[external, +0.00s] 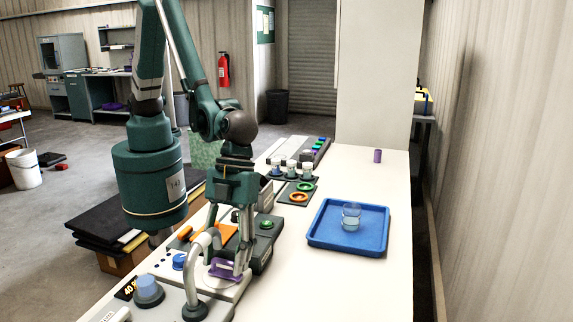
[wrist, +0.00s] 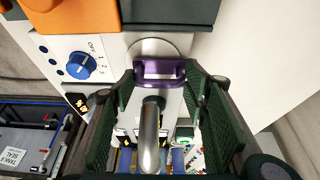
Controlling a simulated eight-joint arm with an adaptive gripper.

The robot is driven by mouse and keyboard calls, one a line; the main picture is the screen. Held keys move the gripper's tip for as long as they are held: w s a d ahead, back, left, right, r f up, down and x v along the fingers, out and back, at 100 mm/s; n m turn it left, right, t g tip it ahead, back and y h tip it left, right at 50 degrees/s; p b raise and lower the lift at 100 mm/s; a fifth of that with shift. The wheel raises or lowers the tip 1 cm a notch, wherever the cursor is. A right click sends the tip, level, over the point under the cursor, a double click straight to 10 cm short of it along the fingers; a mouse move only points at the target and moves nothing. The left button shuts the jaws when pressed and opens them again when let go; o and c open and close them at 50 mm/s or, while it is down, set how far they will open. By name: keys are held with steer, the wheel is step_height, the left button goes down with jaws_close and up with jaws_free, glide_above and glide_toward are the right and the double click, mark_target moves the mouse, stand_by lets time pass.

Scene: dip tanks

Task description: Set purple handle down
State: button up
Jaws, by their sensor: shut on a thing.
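The purple handle (external: 222,268) is a small loop-shaped piece at the front of the bench, low over a white-topped unit. In the wrist view the purple handle (wrist: 160,68) sits between my fingertips, in front of a round metal disc (wrist: 150,47). My gripper (external: 241,268) points down and is shut on the handle. In the wrist view the fingers of my gripper (wrist: 161,82) stand on either side of it. I cannot tell whether the handle touches the surface below.
A curved metal spout (external: 194,262) stands close left of my gripper, and shows below the handle in the wrist view (wrist: 150,135). A blue knob (wrist: 75,66) is nearby. A blue tray (external: 325,240) with a clear beaker stands right; a purple cylinder (external: 377,156) stands farther back. Bare bench lies between.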

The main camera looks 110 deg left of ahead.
steer(key=shift+f, duration=0.35)
steer(key=o, duration=1)
steer(key=shift+r, duration=0.1)
steer(key=shift+r, duration=0.2)
steer(key=shift+v, duration=5.9)
steer(key=shift+a, duration=0.1)
